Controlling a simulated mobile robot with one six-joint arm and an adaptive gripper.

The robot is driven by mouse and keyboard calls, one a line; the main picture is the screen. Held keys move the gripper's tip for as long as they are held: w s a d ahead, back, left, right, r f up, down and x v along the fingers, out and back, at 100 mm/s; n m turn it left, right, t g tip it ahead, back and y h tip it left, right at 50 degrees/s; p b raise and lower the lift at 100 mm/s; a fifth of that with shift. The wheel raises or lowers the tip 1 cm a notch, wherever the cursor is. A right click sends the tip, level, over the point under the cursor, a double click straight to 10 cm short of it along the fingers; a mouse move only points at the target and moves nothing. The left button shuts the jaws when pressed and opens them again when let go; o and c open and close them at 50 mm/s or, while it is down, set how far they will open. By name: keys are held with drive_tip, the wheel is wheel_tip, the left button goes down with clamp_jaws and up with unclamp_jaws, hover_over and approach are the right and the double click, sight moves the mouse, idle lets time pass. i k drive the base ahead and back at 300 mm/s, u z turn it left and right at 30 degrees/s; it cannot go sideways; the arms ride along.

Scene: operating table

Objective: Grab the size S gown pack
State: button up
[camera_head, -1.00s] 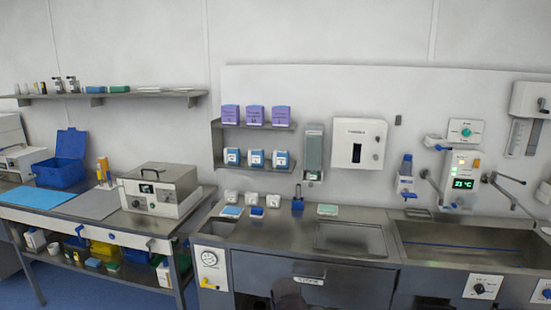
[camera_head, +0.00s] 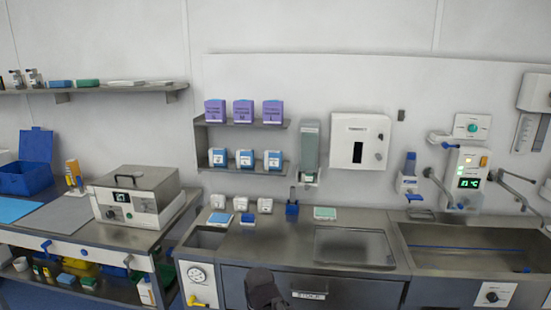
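Three purple packs stand in a row on the upper wall shelf, a left one (camera_head: 215,111), a middle one (camera_head: 243,112) and a right one (camera_head: 273,112). Three white and blue packs stand on the lower shelf, a left one (camera_head: 218,158), a middle one (camera_head: 245,159) and a right one (camera_head: 273,160). Their print is too small to read, so I cannot tell which is the size S gown pack. A dark part of my arm (camera_head: 264,288) shows at the bottom edge, below and in front of the shelves. My gripper's fingers cannot be made out.
A steel counter (camera_head: 275,238) with small items at its back edge lies below the shelves. A sink (camera_head: 470,245) is at the right. A steel box device (camera_head: 135,200) stands on the left table. A green dispenser (camera_head: 310,150) hangs right of the shelves.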

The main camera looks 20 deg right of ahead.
sight(273, 160)
drive_tip(key=z, duration=0.4)
drive_tip(key=i, duration=0.75)
drive_tip(key=z, duration=0.5)
